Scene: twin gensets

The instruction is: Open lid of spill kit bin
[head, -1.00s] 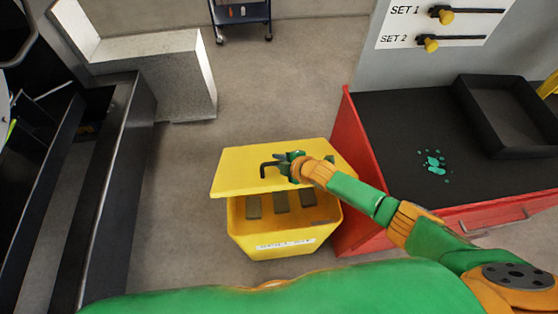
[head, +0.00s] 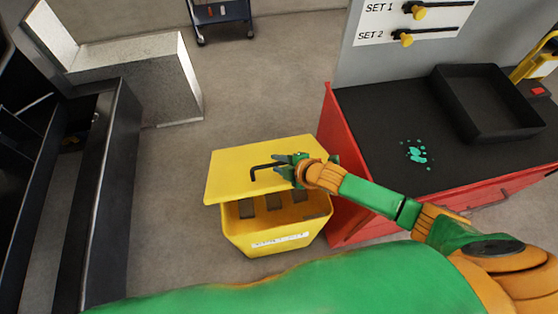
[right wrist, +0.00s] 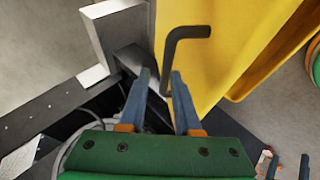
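The spill kit bin (head: 278,241) is a yellow box on the floor with a white label on its front. Its yellow lid (head: 228,178) is partly raised and tilted, so the inside shows beneath the lid's front edge. A black bent handle (head: 262,168) stands on the lid; it also shows in the right wrist view (right wrist: 183,34). My right gripper (head: 280,168) is at the handle, above the lid. In the right wrist view its two blue fingers (right wrist: 160,76) are apart, with one handle leg showing between their tips. Contact cannot be told. My left gripper is not in view.
A red cabinet (head: 345,185) with a dark top stands right beside the bin. A black tray (head: 490,105) and a teal spill (head: 416,153) are on it. Grey blocks (head: 273,202) lie inside the bin. Floor left of the bin is clear.

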